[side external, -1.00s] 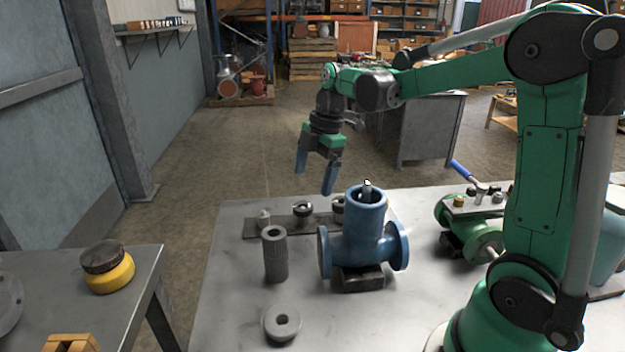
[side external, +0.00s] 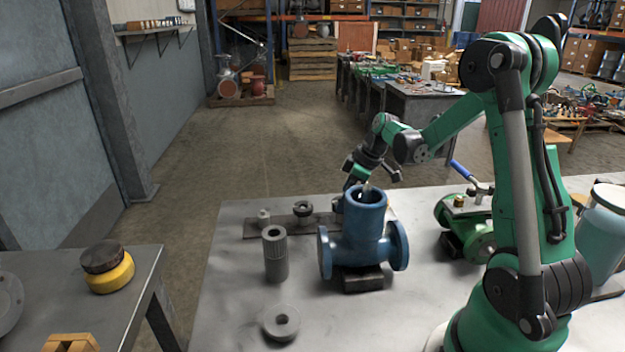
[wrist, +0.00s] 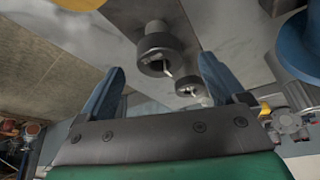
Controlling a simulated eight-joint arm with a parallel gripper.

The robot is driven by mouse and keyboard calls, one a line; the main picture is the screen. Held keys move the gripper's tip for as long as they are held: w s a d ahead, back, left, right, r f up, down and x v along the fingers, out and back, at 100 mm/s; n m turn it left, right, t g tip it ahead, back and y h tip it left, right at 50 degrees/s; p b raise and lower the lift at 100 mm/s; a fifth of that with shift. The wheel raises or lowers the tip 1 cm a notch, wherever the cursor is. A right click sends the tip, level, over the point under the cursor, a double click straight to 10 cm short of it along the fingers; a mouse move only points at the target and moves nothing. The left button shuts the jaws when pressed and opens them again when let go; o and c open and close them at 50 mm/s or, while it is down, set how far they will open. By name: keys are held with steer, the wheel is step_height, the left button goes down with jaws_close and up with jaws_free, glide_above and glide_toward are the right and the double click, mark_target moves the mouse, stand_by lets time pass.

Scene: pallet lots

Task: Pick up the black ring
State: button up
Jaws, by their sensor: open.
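A small black ring (side external: 302,208) sits on a dark flat strip (side external: 277,226) on the metal table in the side external view. Another dark ring-like part (side external: 338,203) is partly hidden behind the blue valve body (side external: 356,240). In the wrist view, a dark ring-shaped part (wrist: 160,48) lies ahead between my fingers, with a smaller one (wrist: 190,88) beside it; which is the task's ring I cannot tell. My gripper (wrist: 162,65) is open, its blue fingers apart with nothing held.
The blue valve stands close in front of my gripper. A grey ribbed cylinder (side external: 275,255) and a grey washer (side external: 281,323) stand on the left part of the table. A green machine (side external: 468,225) with a blue-handled lever is at right.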

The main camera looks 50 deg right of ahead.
steer(key=shift+x, duration=0.8)
steer(key=c, duration=1.3)
steer(key=shift+r, duration=0.15)
steer(key=shift+c, duration=0.2)
step_height(320, 180, up, 18)
steer(key=s+a+m+h, duration=0.2)
steer(key=s+a+m, duration=0.1)
steer(key=m, duration=0.3)
steer(key=s+a+r+m+g+h, duration=0.1)
steer(key=s+a+m+h, duration=0.1)
steer(key=s+a+m, duration=0.2)
steer(key=s+a+r+m+g+h, duration=0.1)
steer(key=s+a+m+h, duration=0.1)
steer(key=m, duration=0.6)
steer(key=shift+s+a+r, duration=0.2)
steer(key=shift+s+a, duration=0.6)
steer(key=shift+a, duration=0.25)
